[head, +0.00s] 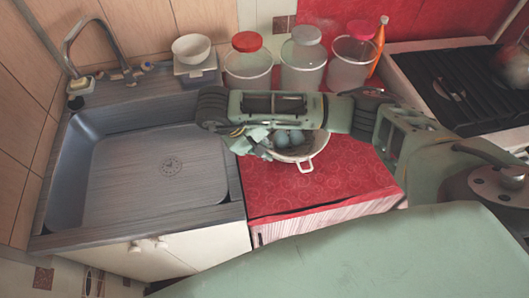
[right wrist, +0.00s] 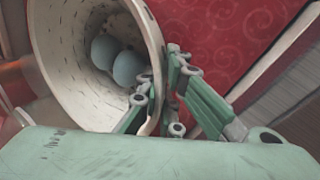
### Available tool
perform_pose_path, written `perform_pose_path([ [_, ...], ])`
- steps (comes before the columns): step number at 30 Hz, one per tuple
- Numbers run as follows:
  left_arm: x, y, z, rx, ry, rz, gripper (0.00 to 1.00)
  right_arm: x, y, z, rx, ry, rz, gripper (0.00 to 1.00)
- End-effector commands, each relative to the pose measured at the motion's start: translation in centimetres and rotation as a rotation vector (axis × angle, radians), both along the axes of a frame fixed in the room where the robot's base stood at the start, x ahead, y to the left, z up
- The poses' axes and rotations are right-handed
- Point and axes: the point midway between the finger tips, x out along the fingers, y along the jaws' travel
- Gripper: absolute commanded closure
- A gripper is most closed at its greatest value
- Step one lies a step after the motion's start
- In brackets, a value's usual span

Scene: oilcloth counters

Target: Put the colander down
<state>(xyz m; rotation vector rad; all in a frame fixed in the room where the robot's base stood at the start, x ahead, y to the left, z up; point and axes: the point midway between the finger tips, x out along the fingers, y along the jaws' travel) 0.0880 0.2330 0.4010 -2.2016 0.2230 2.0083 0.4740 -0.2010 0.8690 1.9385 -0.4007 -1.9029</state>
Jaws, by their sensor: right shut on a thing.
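The colander (head: 306,157) is a white perforated bowl with a loop handle, over the red counter and partly hidden under my right arm. In the right wrist view the colander (right wrist: 62,62) appears tilted, with its rim between my fingers. Two pale blue round things (right wrist: 117,59) lie inside it. My right gripper (head: 250,141) is at the colander's left side in the head view; the right wrist view shows the gripper (right wrist: 163,100) shut on the colander's wall. I cannot tell whether the colander touches the cloth. My left gripper is not in view.
A red patterned oilcloth (head: 350,187) covers the counter, bare in front of the colander. A grey sink (head: 130,185) lies left. Several lidded jars (head: 303,66) and an orange bottle (head: 379,45) stand behind. A stove (head: 455,85) is at right. A white bowl (head: 191,48) sits on a scale (head: 195,71).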

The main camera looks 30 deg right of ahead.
Motion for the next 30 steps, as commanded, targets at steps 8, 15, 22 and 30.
perform_pose_path([
  [8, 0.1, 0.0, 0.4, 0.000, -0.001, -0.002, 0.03, -0.1, 0.0, -3.4, 0.000, 0.004, -0.001, 1.00],
  [15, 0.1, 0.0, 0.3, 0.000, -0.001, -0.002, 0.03, 0.0, 0.0, -3.8, -0.001, -0.001, 0.000, 1.00],
  [22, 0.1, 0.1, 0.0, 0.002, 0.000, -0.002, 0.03, 0.0, 0.0, -4.2, 0.000, 0.000, 0.001, 0.92],
  [30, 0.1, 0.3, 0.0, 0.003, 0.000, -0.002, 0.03, 0.0, 0.0, -4.2, 0.000, 0.000, 0.001, 0.76],
])
